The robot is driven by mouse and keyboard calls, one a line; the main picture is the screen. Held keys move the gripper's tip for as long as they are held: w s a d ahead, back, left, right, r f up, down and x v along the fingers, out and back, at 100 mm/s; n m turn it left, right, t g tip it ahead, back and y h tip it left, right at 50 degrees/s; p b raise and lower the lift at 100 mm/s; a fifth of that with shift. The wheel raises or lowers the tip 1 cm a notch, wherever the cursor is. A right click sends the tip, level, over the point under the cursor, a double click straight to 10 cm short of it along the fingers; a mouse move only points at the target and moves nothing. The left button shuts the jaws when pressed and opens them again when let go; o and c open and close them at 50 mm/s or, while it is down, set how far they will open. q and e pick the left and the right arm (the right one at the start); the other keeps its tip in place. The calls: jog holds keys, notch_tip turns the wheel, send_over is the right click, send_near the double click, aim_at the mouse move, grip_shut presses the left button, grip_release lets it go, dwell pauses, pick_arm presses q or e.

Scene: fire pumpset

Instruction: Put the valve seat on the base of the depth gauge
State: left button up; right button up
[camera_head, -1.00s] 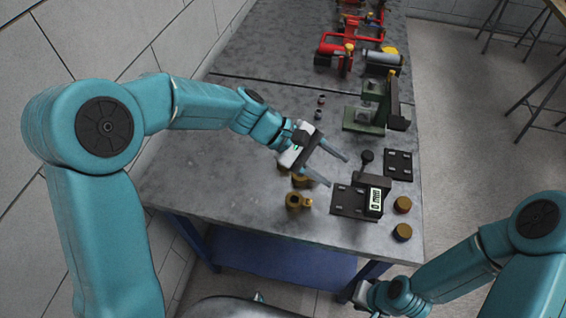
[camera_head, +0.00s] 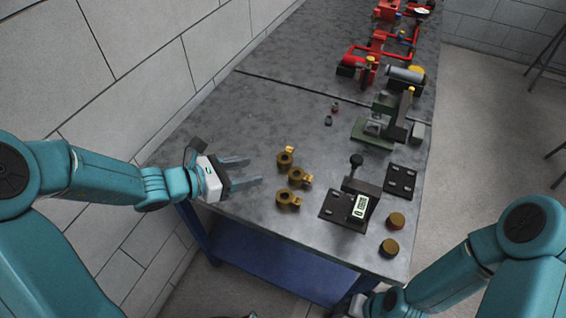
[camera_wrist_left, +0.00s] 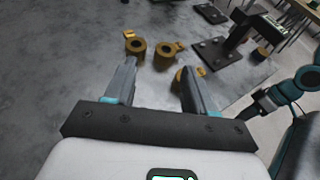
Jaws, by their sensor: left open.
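The depth gauge (camera_head: 360,206) has a dark base plate (camera_head: 331,208), a lit digital display and a black knob on top. Its base also shows in the left wrist view (camera_wrist_left: 215,52). Three brass ring pieces with small tabs (camera_head: 284,160), (camera_head: 297,176), (camera_head: 287,199) lie left of it, and two round brass pieces (camera_head: 396,221), (camera_head: 388,247) lie to its right. I cannot tell which brass piece is the valve seat. My left gripper (camera_head: 254,170) is open and empty, just left of the ring pieces. My right gripper (camera_head: 358,306) is mostly cut off at the bottom edge.
A black slotted plate (camera_head: 400,181) lies behind the gauge. A green fixture (camera_head: 381,121) and red pump parts (camera_head: 367,68) stand farther back. Two small dark parts (camera_head: 331,113) lie near the table's seam. The left table surface is clear.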

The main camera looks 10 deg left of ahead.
pick_arm(q)
jog(key=a, duration=0.2)
jog(key=a+f+n, duration=0.1)
jog(key=shift+a+t+y, duration=0.4)
send_near(288, 156)
jog(key=shift+w+d+f, duration=0.4)
jog(key=shift+d, duration=0.05)
jog(key=shift+w+d+f, duration=0.2)
jog(key=shift+w+d, duration=0.25)
jog(key=p+x, duration=0.1)
jog(key=x, duration=0.4)
jog(key=shift+a+f+p, duration=0.15)
jog(key=shift+p, duration=0.2)
jog(key=c, duration=1)
grip_shut()
